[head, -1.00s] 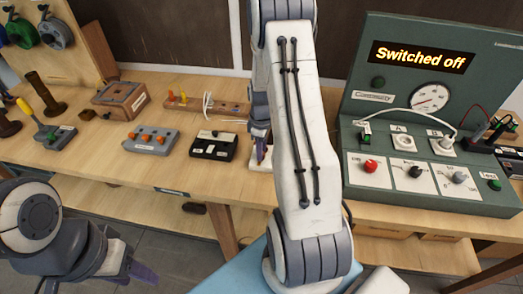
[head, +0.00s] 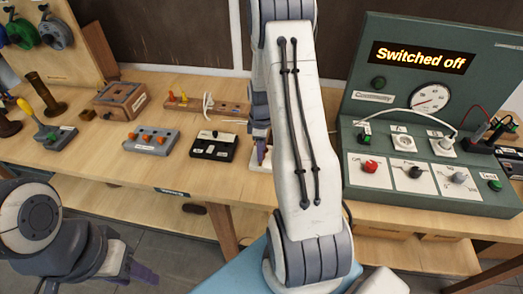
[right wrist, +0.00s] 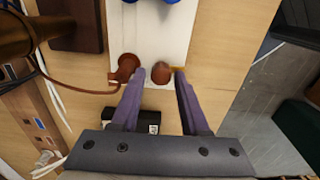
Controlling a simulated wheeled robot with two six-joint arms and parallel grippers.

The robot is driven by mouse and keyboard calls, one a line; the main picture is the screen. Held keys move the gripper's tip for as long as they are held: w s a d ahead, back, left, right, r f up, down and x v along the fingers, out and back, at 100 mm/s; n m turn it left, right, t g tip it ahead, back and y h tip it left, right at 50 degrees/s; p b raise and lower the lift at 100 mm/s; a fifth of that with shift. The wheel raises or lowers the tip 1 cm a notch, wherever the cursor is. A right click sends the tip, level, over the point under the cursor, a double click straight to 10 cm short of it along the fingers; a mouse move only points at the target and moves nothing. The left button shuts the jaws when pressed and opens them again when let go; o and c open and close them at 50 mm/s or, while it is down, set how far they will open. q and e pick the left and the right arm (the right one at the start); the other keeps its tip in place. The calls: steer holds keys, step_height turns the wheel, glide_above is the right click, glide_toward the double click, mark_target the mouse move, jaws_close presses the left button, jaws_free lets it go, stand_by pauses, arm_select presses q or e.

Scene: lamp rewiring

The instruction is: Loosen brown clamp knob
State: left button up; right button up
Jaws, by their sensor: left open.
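In the right wrist view a round brown knob (right wrist: 161,73) sits at the near end of a white board. My right gripper (right wrist: 160,75) is open, with one purple finger on each side of this knob and a visible gap to it. A second brown piece (right wrist: 127,66), with a brown wire running off to the left, sits just left of the left finger. In the head view my right arm hides the knob and most of the right gripper (head: 262,154). My left gripper (head: 138,272) is open and empty at the lower left, in front of the table.
A green test panel (head: 430,118) reading "Switched off" stands to the right. Blue parts (right wrist: 150,2) show at the board's far end.

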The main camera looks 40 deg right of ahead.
step_height(320, 180, up, 10)
steer(key=b, duration=0.1)
steer(key=shift+r+b, duration=0.25)
steer(key=shift+b, duration=0.15)
steer(key=shift+a, duration=0.1)
stand_by(0.5)
steer(key=s+a+r, duration=0.2)
steer(key=a+r, duration=0.1)
steer(key=a, duration=0.8)
steer(key=s+a+r, duration=0.2)
steer(key=a, duration=0.9)
steer(key=s+a, duration=0.5)
steer(key=s, duration=0.3)
steer(key=s+a+r+m+y, duration=0.1)
steer(key=s+a, duration=0.5)
steer(key=s, duration=0.3)
steer(key=shift+s+a, duration=0.15)
steer(key=shift+a, duration=0.15)
